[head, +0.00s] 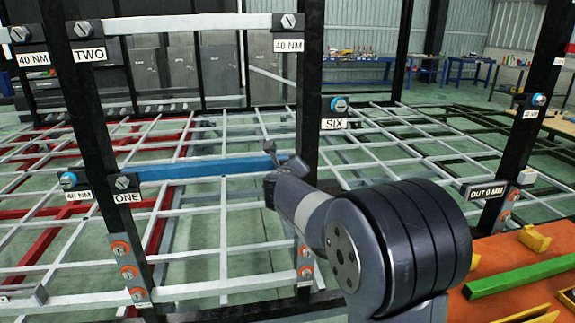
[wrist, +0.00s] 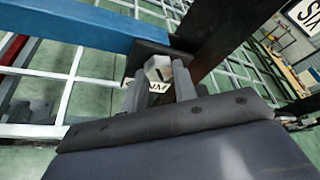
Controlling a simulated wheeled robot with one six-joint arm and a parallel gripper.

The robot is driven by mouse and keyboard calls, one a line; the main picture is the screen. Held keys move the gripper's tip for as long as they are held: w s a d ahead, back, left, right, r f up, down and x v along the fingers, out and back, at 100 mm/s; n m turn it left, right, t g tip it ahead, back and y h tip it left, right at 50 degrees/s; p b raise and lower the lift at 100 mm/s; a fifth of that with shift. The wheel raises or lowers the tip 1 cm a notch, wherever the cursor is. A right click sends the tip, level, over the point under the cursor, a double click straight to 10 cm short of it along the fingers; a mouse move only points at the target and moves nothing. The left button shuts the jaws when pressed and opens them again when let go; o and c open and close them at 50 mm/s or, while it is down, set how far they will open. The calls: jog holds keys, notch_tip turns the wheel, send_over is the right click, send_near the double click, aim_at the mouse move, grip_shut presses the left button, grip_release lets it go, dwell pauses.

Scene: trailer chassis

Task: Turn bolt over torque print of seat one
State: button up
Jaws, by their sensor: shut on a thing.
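The blue bar (head: 205,167) of seat one spans from the left post, beside the ONE label (head: 128,197), to the middle post. It also shows in the wrist view (wrist: 85,25). My gripper (head: 270,162) is at the bar's right end, by the middle post. In the wrist view my gripper (wrist: 160,87) is shut on a pale bolt (wrist: 158,66), with a finger on each side of its head. A white print (wrist: 159,87) reading "NM" shows between the fingers; its number is hidden. In the head view my gripper and arm hide this bolt and print.
Another bolt (head: 122,183) sits at the bar's left end. The SIX label (head: 333,124) and a blue-ringed bolt (head: 339,104) are on the middle post above my arm. An orange table (head: 490,262) with a green bar (head: 515,279) stands at right.

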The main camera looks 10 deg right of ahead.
jog(key=shift+d+f+m+g+y+p, duration=0.1)
jog(key=shift+f+m+g+y+p, duration=0.15)
jog(key=shift+m+p, duration=0.3)
jog(key=o, duration=1)
jog(key=shift+r, duration=0.2)
jog(key=v, duration=1.1)
jog(key=shift+p, duration=0.35)
